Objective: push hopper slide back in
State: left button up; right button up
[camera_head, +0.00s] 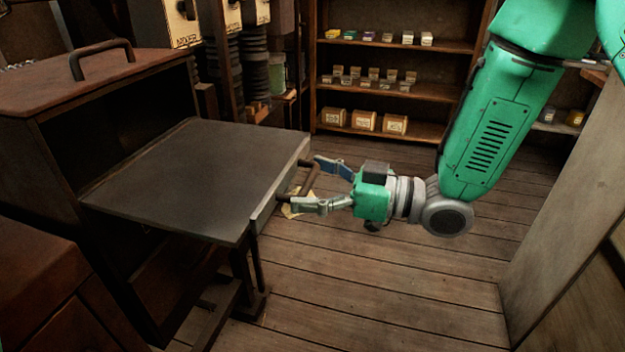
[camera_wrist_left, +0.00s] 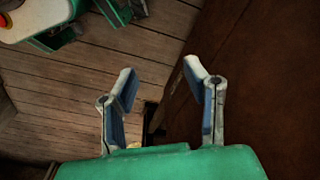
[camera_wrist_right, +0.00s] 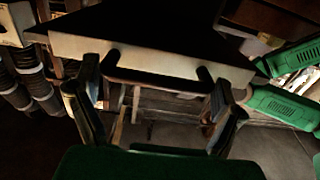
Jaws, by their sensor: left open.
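The hopper slide (camera_head: 200,175) is a flat grey plate that sticks out of the dark hopper cabinet (camera_head: 100,110) toward the right. Its pale front edge carries a dark bar handle (camera_head: 308,180); the handle also shows in the right wrist view (camera_wrist_right: 155,80). My right gripper (camera_head: 308,186) is at the front edge. Its fingers are spread, one toward each end of the handle, and I cannot tell whether they touch it. My left gripper (camera_wrist_left: 160,80) is open and empty in the left wrist view, beside a dark brown wooden surface. It is outside the head view.
Shelves (camera_head: 370,85) with small boxes stand at the back. A pale wooden panel (camera_head: 565,190) rises at the right. A brown wooden cabinet (camera_head: 50,290) is at the front left. The plank floor (camera_head: 410,285) is clear between the slide and the panel.

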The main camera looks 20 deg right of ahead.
aim_at(175, 154)
jog(key=shift+w+a, duration=0.15)
jog(key=shift+a, duration=0.1)
jog(key=c, duration=0.7)
jog(key=x, duration=2.5)
jog(key=shift+w, duration=0.2)
jog(key=shift+w+a, duration=0.15)
jog(key=shift+a, duration=0.1)
jog(key=shift+w+d+r, duration=0.15)
jog(key=shift+r, duration=0.05)
